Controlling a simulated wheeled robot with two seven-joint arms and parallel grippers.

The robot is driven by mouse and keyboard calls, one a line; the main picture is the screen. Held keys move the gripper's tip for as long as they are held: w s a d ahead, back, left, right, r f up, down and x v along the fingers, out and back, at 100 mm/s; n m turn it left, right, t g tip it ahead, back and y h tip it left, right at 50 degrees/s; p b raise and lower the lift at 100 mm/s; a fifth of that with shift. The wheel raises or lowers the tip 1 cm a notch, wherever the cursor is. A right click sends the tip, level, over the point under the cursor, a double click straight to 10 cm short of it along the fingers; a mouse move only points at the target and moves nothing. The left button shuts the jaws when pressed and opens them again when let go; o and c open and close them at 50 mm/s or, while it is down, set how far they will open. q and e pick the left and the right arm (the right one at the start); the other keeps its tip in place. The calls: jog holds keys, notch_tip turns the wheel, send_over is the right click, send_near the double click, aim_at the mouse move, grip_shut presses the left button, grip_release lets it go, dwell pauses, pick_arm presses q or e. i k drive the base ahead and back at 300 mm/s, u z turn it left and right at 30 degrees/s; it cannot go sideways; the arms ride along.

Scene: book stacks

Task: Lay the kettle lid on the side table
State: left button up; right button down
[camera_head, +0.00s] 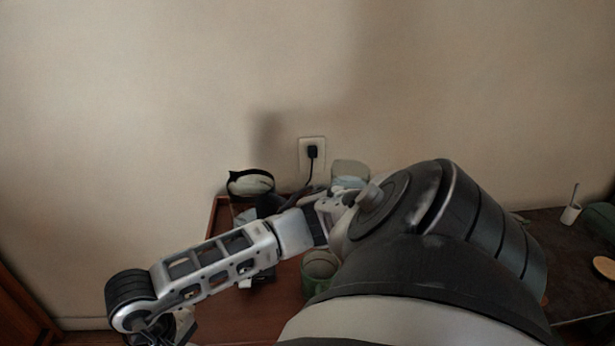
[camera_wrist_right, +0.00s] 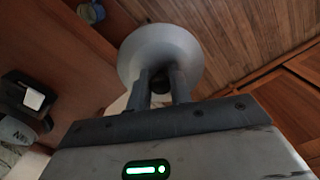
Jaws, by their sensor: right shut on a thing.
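In the right wrist view, my right gripper (camera_wrist_right: 163,82) is shut on the kettle lid (camera_wrist_right: 160,42), a grey round disc, by a small dark knob. The lid hangs clear, with floor planks and a table edge behind it. The reddish-brown side table (camera_head: 285,290) stands against the wall in the head view, and its surface shows at left in the wrist view (camera_wrist_right: 55,60). My right arm covers much of it. The lid is not clearly seen in the head view. I cannot make out the kettle for certain. My left gripper is out of sight.
A black-rimmed round vessel (camera_head: 250,184) stands at the table's back left, and a green pot (camera_head: 319,266) near its right side. A black item with a white label (camera_wrist_right: 33,98) lies on the table. A dark table (camera_head: 560,260) with a white cup (camera_head: 571,214) is at right.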

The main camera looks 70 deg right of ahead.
aim_at(566, 274)
jog(key=u, duration=1.2)
jog(key=k, duration=2.85)
jog(key=z, duration=2.2)
